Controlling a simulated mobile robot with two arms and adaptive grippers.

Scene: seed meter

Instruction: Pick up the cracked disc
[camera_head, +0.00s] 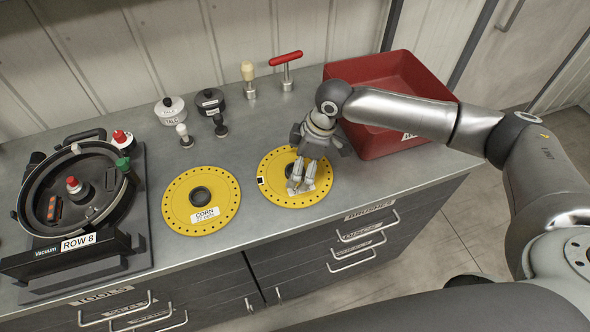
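Two yellow discs with holes around their rims lie flat on the bench. The left disc (176,203) has a dark hub and a label reading CORN. The right disc (270,185) has a small black-and-white mark at its left edge. I cannot make out a crack on either disc. My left gripper is not in view.
A round black seed meter (75,243) marked ROW 8 stands at the left. Two lidded pots (210,101), small knobbed tools (184,136) and a red T-handle (286,67) stand behind the discs. A red bin (395,72) is at the back right. The bench front (215,262) is clear.

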